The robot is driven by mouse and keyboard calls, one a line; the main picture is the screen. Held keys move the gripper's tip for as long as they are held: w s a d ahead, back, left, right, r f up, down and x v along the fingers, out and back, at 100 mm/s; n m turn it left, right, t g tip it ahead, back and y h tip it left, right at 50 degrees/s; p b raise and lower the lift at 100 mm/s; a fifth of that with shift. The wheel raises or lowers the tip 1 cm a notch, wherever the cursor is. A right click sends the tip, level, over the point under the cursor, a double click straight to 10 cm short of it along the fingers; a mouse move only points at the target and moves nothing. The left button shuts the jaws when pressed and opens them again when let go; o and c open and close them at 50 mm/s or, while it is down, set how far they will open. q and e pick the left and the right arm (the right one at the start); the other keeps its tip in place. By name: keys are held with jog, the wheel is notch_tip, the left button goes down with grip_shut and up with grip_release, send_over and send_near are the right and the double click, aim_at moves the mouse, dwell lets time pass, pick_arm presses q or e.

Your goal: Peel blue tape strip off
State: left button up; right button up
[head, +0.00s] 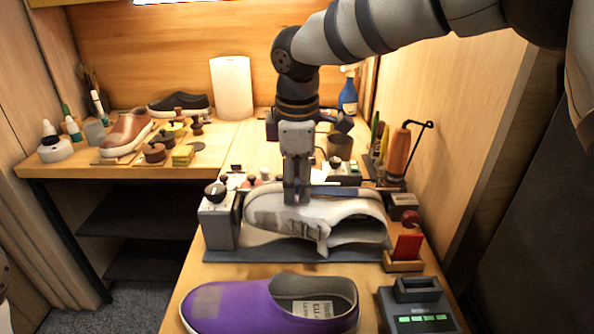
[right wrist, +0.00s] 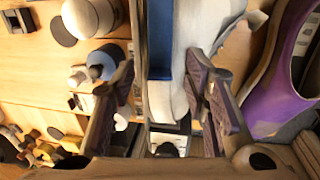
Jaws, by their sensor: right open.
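A worn white sneaker (head: 345,215) lies sideways on a grey stand (head: 270,246) at the middle of the bench. A blue tape strip (head: 345,189) runs along its far edge. In the right wrist view the blue tape strip (right wrist: 160,45) runs beside the white sneaker (right wrist: 205,25). My right gripper (head: 297,198) is above the sneaker, pointing down. In the right wrist view my right gripper (right wrist: 162,75) is open, with its fingers spread to either side of the strip. Whether a finger touches the strip cannot be told. My left gripper is not in view.
A purple shoe (head: 235,305) lies in front, with a dark device (head: 418,308) to its right. A red-handled tool (head: 408,240) stands right of the stand. A clamp box (head: 218,220) is at the left. A wooden wall (head: 455,100) bounds the right side.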

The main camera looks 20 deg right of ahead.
grip_shut()
grip_release()
